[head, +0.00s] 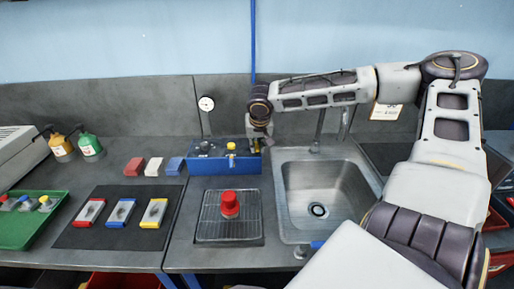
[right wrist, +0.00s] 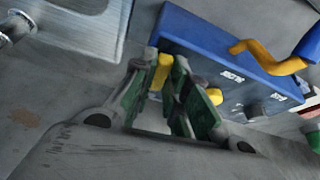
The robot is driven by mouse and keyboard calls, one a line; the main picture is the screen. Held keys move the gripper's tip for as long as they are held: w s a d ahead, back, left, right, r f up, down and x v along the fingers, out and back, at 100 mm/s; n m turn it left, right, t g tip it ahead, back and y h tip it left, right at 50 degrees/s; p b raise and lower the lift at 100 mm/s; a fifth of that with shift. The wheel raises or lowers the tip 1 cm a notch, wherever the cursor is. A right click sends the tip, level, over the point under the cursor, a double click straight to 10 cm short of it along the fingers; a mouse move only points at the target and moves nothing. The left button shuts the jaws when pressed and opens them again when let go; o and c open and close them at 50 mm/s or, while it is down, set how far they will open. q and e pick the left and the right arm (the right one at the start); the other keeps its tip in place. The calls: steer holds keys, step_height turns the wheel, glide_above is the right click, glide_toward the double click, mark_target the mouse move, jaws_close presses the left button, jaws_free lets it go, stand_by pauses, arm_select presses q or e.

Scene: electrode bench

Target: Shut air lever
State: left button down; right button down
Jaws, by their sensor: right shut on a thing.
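The blue valve box (head: 222,166) stands at the back of the bench, left of the sink. It also shows in the right wrist view (right wrist: 215,45), with white labels on its face. My right gripper (head: 264,138) is at the right end of the box, its fingers small in the head view. In the right wrist view the green-padded fingers (right wrist: 163,85) are close together on a small yellow lever (right wrist: 162,72) at the box. The fingers hide part of it, and its exact angle is hard to tell. My left gripper is not in view.
A yellow piece (head: 231,147) stands up at the middle of the box. A red object (head: 230,205) sits on the wire grid in front. The steel sink (head: 318,195) is to the right. A round gauge (head: 206,103) is on the back wall.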

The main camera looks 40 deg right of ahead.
steer(key=shift+w+a+m+b, duration=0.25)
steer(key=shift+a+m+b, duration=0.05)
steer(key=shift+m, duration=0.4)
steer(key=c, duration=1.4)
jaws_free()
steer(key=shift+w+v, duration=0.1)
steer(key=shift+v, duration=2.9)
steer(key=shift+w+v, duration=0.15)
steer(key=shift+v, duration=2.9)
steer(key=shift+a, duration=0.2)
